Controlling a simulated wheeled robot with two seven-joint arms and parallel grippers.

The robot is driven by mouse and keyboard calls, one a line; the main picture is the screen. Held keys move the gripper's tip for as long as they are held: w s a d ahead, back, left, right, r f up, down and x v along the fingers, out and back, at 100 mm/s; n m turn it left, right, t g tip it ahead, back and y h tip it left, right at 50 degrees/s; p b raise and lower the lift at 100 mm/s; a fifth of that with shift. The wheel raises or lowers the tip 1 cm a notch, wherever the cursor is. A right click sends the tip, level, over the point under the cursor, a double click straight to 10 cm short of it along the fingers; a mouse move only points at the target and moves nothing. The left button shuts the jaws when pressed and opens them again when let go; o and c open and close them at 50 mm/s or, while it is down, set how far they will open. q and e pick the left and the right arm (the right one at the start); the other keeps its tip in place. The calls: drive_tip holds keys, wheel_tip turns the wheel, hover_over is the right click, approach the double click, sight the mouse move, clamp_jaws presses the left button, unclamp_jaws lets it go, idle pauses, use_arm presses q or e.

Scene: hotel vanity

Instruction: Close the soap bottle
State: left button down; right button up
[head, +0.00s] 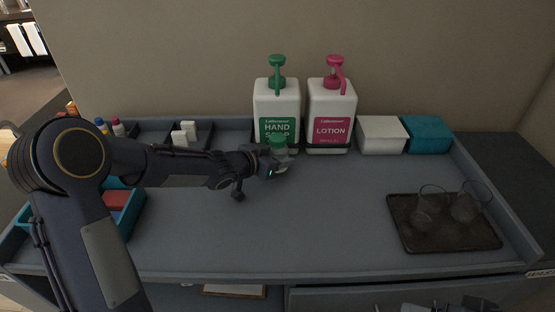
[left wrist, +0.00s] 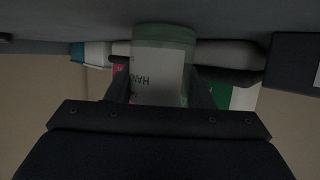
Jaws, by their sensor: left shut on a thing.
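My left gripper (head: 278,163) is shut on a small soap bottle (head: 282,153), in front of the large hand soap dispenser (head: 276,100). In the left wrist view, the small bottle (left wrist: 158,75) sits between the two fingers. It is pale green and clear, with a white label whose letters show upside down. A green part, which looks like its top (head: 278,139), shows above the gripper in the head view. It overlaps the dispenser's green label, so I cannot tell how it sits on the bottle. My right gripper cannot be made out.
A pink-topped lotion dispenser (head: 331,105), a white block (head: 382,134) and a teal block (head: 427,134) line the back. A dark tray (head: 445,240) with two glasses is at right. A teal bin (head: 130,215) is at left. The counter middle is clear.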

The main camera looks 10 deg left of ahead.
use_arm(q)
drive_tip(key=shift+f, duration=0.15)
drive_tip(key=c, duration=0.7)
unclamp_jaws()
drive_tip(key=shift+o, duration=0.2)
drive_tip(key=shift+r, duration=0.3)
drive_tip(key=p+v, duration=0.2)
drive_tip(key=v, duration=1)
drive_tip(key=shift+f+p, duration=0.1)
drive_tip(key=shift+p, duration=0.3)
